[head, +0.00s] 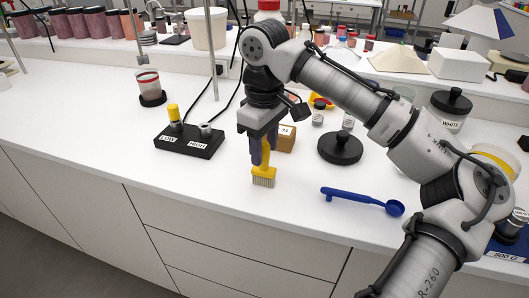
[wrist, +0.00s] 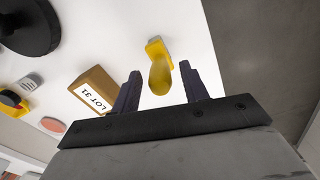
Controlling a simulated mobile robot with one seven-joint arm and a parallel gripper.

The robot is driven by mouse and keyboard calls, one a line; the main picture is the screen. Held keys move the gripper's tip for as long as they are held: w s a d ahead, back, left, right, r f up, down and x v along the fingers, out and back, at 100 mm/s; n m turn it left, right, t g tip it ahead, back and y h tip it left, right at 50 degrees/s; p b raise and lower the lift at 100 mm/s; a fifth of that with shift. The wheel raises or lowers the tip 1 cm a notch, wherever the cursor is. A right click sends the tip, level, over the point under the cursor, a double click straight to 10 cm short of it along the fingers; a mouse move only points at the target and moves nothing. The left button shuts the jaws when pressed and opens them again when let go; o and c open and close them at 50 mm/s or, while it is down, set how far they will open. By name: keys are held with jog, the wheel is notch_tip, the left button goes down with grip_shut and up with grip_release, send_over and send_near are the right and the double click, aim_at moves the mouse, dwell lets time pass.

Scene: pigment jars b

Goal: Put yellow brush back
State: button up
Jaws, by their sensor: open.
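The yellow brush (head: 264,174) stands upright on the white counter, its pale bristles down and its handle up. My gripper (head: 260,152) points down over it, with its fingers at the handle. In the wrist view the yellow brush (wrist: 160,76) shows end-on between the two dark fingers of my gripper (wrist: 159,70). The fingers are open, with a visible gap on each side of the handle. In the head view the upper handle is partly hidden by the fingers.
A brown LOT 31 box (head: 287,139) stands close behind the brush. A black block (head: 190,142) marked LOW and HIGH holds a yellow and a grey piece. The counter's front edge is near.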

notch_tip(320, 180, up, 10)
jog(key=shift+r, duration=0.1)
